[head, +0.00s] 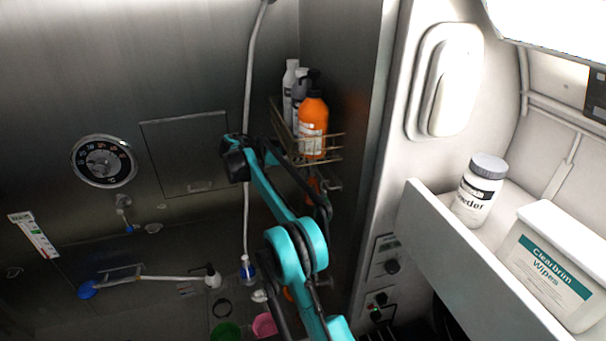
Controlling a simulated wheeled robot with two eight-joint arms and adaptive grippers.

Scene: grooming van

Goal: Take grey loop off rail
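I cannot make out the grey loop for certain. A thin metal rail with hooks (331,186) shows just below the wire basket, partly behind my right arm. An orange item hangs or stands beside it, mostly hidden. My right arm rises from the bottom of the head view across the middle. Its dark far end (235,158) is in front of the steel wall, left of the basket. The fingers are too small and dark to read, and I see nothing clearly held. My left gripper is not in view.
The wire basket (329,156) holds an orange bottle (313,126) and other bottles. A pale hose (247,95) hangs down the wall. A dark ring (222,309) lies low, near green (226,331) and pink bowls (264,325). A shelf with powder (477,192) and wipes (553,268) is right.

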